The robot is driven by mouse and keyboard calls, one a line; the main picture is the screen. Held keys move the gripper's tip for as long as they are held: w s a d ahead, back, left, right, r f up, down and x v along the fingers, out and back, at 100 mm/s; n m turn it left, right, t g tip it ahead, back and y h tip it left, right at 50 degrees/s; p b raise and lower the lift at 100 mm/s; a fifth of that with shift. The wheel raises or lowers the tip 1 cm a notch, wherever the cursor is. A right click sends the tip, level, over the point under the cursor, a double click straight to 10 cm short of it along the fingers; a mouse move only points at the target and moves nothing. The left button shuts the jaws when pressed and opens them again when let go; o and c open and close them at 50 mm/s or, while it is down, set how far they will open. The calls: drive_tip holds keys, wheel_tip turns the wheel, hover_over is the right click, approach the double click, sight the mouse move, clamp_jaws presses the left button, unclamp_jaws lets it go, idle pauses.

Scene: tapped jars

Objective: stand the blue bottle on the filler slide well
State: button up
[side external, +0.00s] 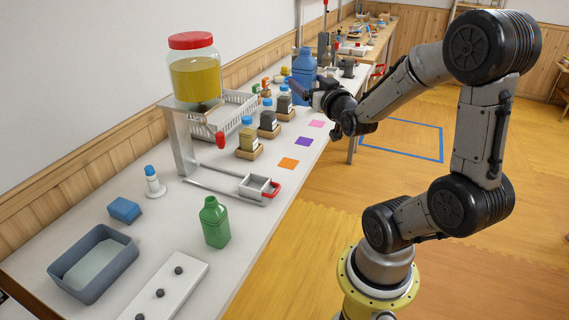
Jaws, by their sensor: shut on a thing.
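The blue bottle (304,66) is upright at the far part of the white table. My gripper (303,88) is shut on it from the right, low on its body. The lower part of the bottle is partly hidden by my gripper, and I cannot tell whether its base touches the table. The filler slide well (258,188) is a small grey square tray with a red handle. It sits on two rails in front of the filler stand (180,143), and it looks empty. The filler jar (195,70) above holds yellow liquid under a red lid.
A green bottle (215,222) stands just in front of the well. Small dark and yellow jars, such as the yellow one (248,139), line the table between my gripper and the well. A white basket (232,112) is behind them. Flat coloured squares (289,163) lie along the front edge.

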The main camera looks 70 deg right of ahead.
wheel_tip(320, 180, down, 16)
drive_tip(key=shift+r, duration=0.15)
drive_tip(key=shift+w, duration=0.1)
drive_tip(key=shift+w+d+f, duration=1.65)
drive_tip(key=shift+f, duration=0.45)
drive_tip(key=shift+w+d+f, duration=1.6)
drive_tip(key=shift+d+f, duration=0.05)
drive_tip(key=shift+f, duration=0.45)
drive_tip(key=shift+w+d+f, duration=1.65)
drive_tip(key=shift+f, duration=0.45)
